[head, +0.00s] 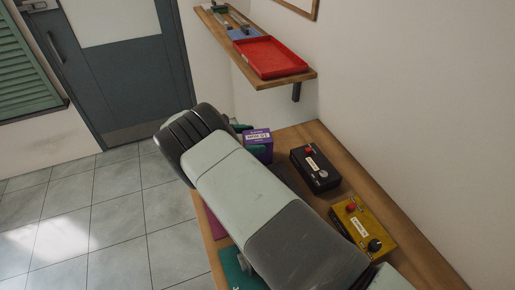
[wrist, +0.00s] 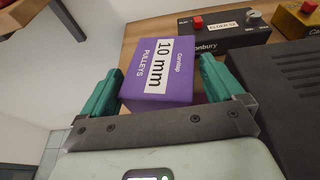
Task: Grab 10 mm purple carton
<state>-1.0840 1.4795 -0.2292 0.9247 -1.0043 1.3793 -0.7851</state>
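The purple carton (wrist: 180,85) has a white label reading "10 mm" and "PULLEYS" in the wrist view. In the head view the carton (head: 259,151) stands on the wooden bench, partly hidden by my arm. My gripper (wrist: 160,66) has teal fingers, one on each side of the carton. The fingers are spread wide, and the carton sits between them, turned slightly to them. The left finger is very close to the carton's side; contact cannot be told. In the head view my gripper (head: 248,139) is mostly hidden behind the wrist.
A black box with a red knob (head: 315,168) and a yellow box (head: 363,229) stand to the carton's right on the bench (head: 335,145). A shelf (head: 290,83) with a red tray (head: 270,57) hangs above. Purple and teal items (head: 238,268) lie under my arm.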

